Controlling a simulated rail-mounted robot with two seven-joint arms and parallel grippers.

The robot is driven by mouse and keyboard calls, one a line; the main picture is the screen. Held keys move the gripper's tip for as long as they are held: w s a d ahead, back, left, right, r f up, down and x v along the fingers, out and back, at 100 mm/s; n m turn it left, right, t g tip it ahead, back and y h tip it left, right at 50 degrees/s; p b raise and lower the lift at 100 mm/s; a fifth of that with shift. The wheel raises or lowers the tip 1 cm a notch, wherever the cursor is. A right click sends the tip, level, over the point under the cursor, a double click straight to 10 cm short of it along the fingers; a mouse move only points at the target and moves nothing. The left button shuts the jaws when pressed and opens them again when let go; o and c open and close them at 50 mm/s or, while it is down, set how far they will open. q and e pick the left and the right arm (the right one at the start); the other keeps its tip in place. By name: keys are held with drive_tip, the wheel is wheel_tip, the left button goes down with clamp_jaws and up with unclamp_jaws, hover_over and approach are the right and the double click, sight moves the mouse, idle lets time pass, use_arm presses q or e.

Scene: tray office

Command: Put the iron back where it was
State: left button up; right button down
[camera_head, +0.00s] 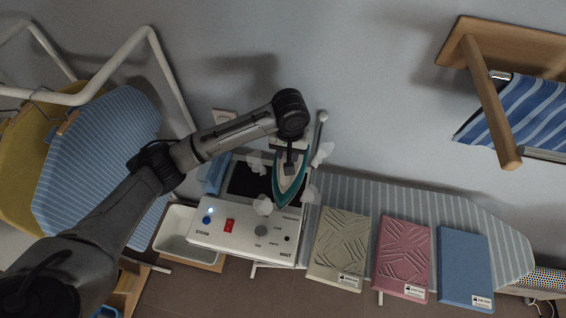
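The iron (288,189), with a teal rim and a light body, is at the right part of the dark rest plate (246,183), its tip pointing down in the picture. My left gripper (289,165) is over the iron's handle and appears shut on it; my wrist hides part of the handle. I cannot tell whether the iron touches the surface below. White steam puffs (263,205) surround the iron. The control box (245,229), with a blue button, a red switch and a knob, is just in front of the plate. My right gripper is not in view.
The striped ironing board (400,199) carries beige (340,246), pink (402,257) and blue (463,265) pieces. A thin rod with a white knob (323,117) stands right of the iron. A white tray (176,233) is left of the box. A wooden rack (487,90) is at upper right.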

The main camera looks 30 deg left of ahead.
use_arm(q)
drive_tip(key=a+f, duration=0.9)
drive_tip(key=shift+a+f, duration=0.25)
drive_tip(key=shift+a, duration=0.1)
drive_tip(key=shift+f+p, duration=0.35)
drive_tip(key=shift+p, duration=0.05)
drive_tip(key=o, duration=0.6)
drive_tip(key=shift+f, duration=0.2)
drive_tip(key=shift+c, duration=0.2)
drive_tip(key=o, duration=0.5)
drive_tip(key=shift+c, duration=0.2)
